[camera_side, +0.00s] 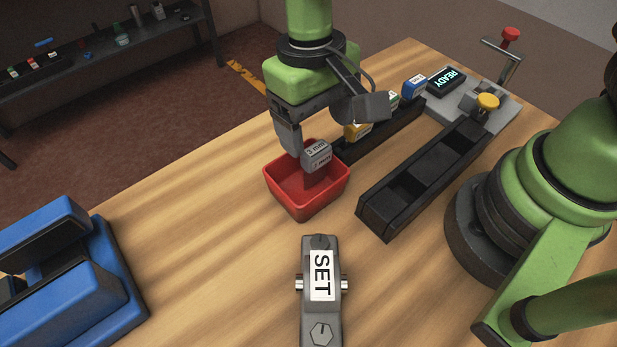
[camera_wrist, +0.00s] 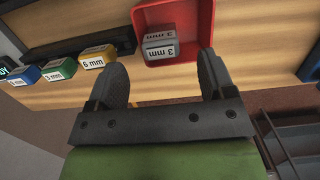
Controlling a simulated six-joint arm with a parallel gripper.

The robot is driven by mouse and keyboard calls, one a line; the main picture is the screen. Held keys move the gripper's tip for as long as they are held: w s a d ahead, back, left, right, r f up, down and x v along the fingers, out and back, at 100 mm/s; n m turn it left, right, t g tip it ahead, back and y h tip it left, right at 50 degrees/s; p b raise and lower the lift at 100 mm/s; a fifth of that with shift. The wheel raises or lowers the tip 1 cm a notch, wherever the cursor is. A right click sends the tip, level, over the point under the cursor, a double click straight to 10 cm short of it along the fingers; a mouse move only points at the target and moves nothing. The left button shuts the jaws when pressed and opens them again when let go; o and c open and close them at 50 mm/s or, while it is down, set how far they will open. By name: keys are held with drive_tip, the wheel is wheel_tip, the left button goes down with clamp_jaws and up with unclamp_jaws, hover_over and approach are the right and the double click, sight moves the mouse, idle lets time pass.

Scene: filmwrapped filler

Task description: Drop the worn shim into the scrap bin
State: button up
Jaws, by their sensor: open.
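The worn shim is a grey block labelled 3 mm (camera_side: 316,155). In the side view it shows at fingertip height over the back of the red scrap bin (camera_side: 318,203), overlapping its rim. In the wrist view the shim (camera_wrist: 160,50) lies within the outline of the red bin (camera_wrist: 188,14). My gripper (camera_side: 306,150) is over the bin, pointing down. In the wrist view its two fingers (camera_wrist: 163,66) are spread, with gaps on both sides of the shim. Whether the shim touches the bin is unclear. The far finger is hidden in the side view.
A black rack with yellow (camera_side: 357,131), green (camera_side: 393,98) and blue (camera_side: 413,85) blocks runs behind the bin. A second black rack (camera_side: 425,180) is to the right. A SET device (camera_side: 321,275) stands in front, a blue fixture (camera_side: 75,270) at left, a READY display (camera_side: 446,80) behind.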

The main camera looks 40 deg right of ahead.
wheel_tip(320, 180, up, 10)
drive_tip(key=w, duration=0.1)
drive_tip(key=shift+w+f, duration=0.1)
drive_tip(key=s+d+r+m+t+y, duration=0.2)
drive_tip(key=s+d+r+m+t, duration=0.2)
drive_tip(key=s+d+r+t, duration=0.4)
drive_tip(key=shift+s+d+r+t, duration=0.3)
drive_tip(key=shift+s+d+r, duration=0.6)
drive_tip(key=shift+s+d, duration=1.35)
drive_tip(key=shift+w+d, duration=0.25)
drive_tip(key=shift+w, duration=0.05)
idle(0.3)
